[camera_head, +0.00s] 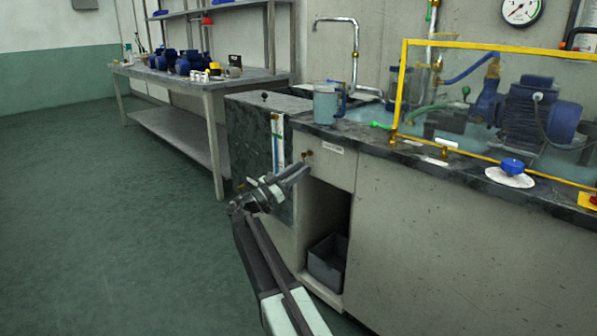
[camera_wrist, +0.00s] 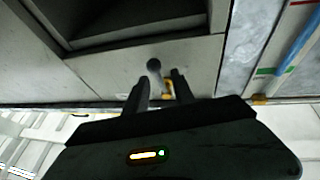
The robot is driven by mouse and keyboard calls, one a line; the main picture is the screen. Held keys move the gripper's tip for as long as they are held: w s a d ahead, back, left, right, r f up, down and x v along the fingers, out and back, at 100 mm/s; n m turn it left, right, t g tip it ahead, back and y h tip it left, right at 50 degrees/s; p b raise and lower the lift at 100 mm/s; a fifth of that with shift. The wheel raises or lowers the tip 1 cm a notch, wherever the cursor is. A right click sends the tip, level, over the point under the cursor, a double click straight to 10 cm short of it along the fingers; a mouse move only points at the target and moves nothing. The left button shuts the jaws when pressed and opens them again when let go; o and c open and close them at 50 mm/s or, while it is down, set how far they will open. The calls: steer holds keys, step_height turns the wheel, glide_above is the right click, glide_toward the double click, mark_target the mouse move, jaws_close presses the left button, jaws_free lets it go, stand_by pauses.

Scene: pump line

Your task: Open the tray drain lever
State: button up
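A small lever with a dark ball end (camera_wrist: 153,66) and a brass base stands on the pale cabinet front. Its brass part (camera_head: 307,154) shows in the head view just below the counter edge, beside a white label too small to read. My gripper (camera_head: 303,168) is right at it, reaching up from the lower left. In the wrist view, my gripper's fingers (camera_wrist: 161,82) are apart, with the lever's stem and brass base between them. I cannot tell whether either finger touches it. The fingers partly hide the brass base.
An open cabinet bay with a grey bin (camera_head: 327,262) lies below. A blue-grey jug (camera_head: 326,104) stands on the counter above. A green-handled fitting (camera_head: 381,126) sits near the yellow frame (camera_head: 400,80) around the pump. The floor at left is clear.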

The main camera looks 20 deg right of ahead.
steer(key=b+v, duration=0.2)
steer(key=v, duration=0.5)
